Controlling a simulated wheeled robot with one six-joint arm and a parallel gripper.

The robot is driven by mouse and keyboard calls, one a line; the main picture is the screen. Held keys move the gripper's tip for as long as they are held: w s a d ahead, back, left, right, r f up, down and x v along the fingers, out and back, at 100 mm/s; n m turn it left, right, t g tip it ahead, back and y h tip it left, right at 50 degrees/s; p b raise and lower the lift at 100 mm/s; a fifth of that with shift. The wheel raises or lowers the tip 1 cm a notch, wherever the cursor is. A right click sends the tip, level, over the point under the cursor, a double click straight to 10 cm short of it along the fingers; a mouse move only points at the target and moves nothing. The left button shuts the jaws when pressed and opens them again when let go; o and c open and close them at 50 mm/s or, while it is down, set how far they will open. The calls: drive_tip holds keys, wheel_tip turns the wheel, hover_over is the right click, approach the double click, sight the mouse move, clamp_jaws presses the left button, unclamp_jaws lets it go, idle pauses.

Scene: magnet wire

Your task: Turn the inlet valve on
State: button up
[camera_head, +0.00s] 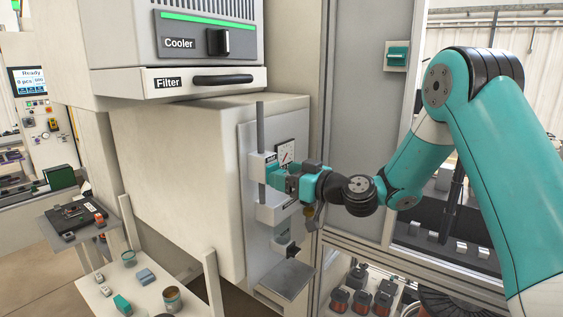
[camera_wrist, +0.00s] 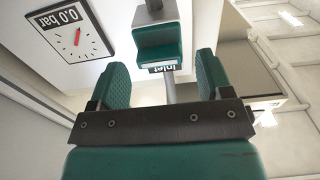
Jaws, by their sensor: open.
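The inlet valve handle (camera_wrist: 158,42) is a teal block on a vertical grey pipe, with an "Inlet" label beside it in the wrist view. In the head view, a bit of teal at the pipe (camera_head: 272,166) seems to be this handle, partly hidden by my gripper. My gripper (camera_wrist: 161,82) is open, its two teal fingers on either side of the view with the handle beyond and between them. The fingers look apart from the handle. In the head view my gripper (camera_head: 284,182) is close in front of the valve panel. The pressure gauge (camera_wrist: 68,30) reads 0.0 bar.
The Cooler and Filter housing (camera_head: 180,82) juts out above left. A cabinet frame stands close to the right of the panel.

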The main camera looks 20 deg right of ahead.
drive_tip(key=shift+x, duration=0.85)
drive_tip(key=shift+c, duration=0.4)
drive_tip(key=c, duration=0.8)
drive_tip(key=shift+c, duration=0.2)
